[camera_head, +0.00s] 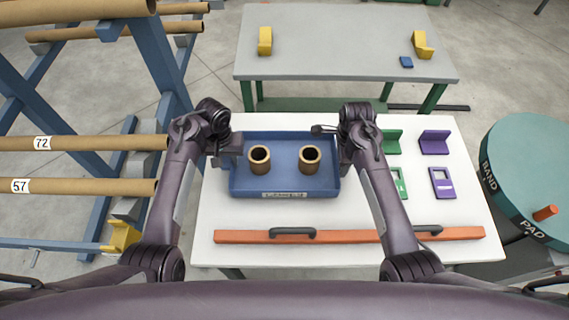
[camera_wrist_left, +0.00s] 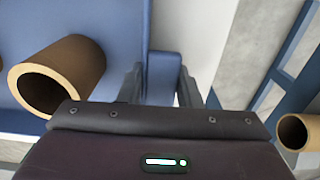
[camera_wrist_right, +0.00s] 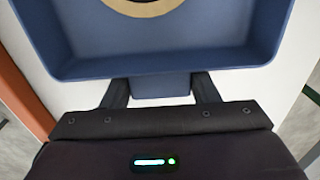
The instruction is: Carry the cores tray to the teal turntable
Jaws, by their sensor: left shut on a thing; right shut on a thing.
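The cores tray (camera_head: 285,181) is a shallow blue tray with a label on its front wall, at the back left of the white table. Two brown cores (camera_head: 260,161) (camera_head: 310,161) stand upright in it. My left gripper (camera_head: 228,155) is at the tray's left side; the left wrist view shows its fingers on a blue tab (camera_wrist_left: 162,72). My right gripper (camera_wrist_right: 161,85) is shut on the tab at the tray's right side. I cannot tell whether the tray touches the table. The teal turntable (camera_head: 535,155) stands at the far right, partly cut off, with an orange peg on it.
An orange bar (camera_head: 350,236) with dark handles lies along the white table's (camera_head: 240,215) front. Green and purple brackets and plates (camera_head: 434,142) lie right of the tray, towards the turntable. A grey table (camera_head: 340,45) stands behind. A blue rack with brown tubes (camera_head: 85,143) is left.

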